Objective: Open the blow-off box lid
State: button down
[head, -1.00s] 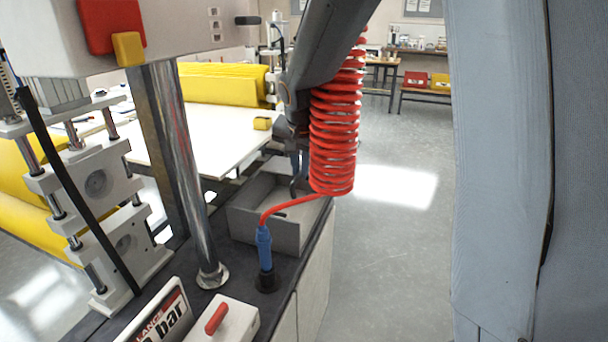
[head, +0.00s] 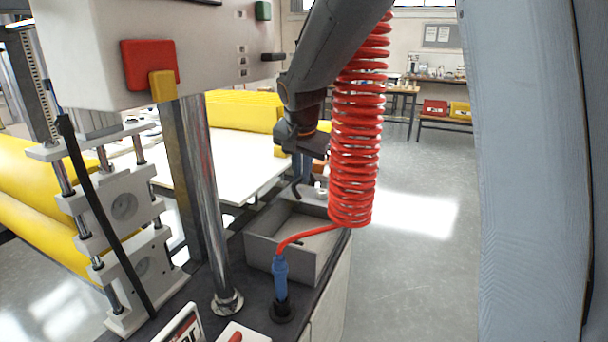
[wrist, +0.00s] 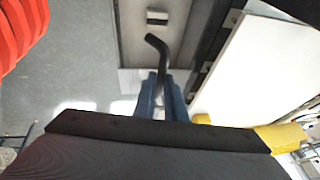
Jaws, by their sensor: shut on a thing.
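The grey blow-off box (head: 283,262) stands on the dark bench top in the head view. Its walls rise around a recessed grey inside. I cannot tell whether the surface within is a lid or the floor. In the wrist view the box (wrist: 133,35) is at the top, with a small black and pale part (wrist: 157,17) on it. My gripper (head: 303,168) hangs above the box's far end. Its blue fingers (wrist: 161,95) are shut on a dark hooked rod (wrist: 155,43), whose bent tip points toward the box. The tip looks apart from the box in the head view.
A red coiled hose (head: 355,140) hangs beside my arm and runs to a blue fitting (head: 280,275) near the box. A steel post (head: 205,200) stands left of it. A white table (head: 235,150) with yellow rolls lies behind. Grey floor is clear on the right.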

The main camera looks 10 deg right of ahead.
jog(key=shift+a+f, duration=0.15)
jog(key=shift+f, duration=0.15)
jog(key=c, duration=2.1)
grip_release()
jog(key=shift+o, duration=1.4)
jog(key=shift+w+a, duration=0.1)
jog(key=shift+a, duration=0.1)
jog(key=shift+d+r, duration=0.25)
jog(key=shift+d, duration=0.05)
jog(key=b+v, duration=0.1)
jog(key=v, duration=0.6)
jog(key=shift+r+b, duration=0.2)
jog(key=shift+b, duration=0.2)
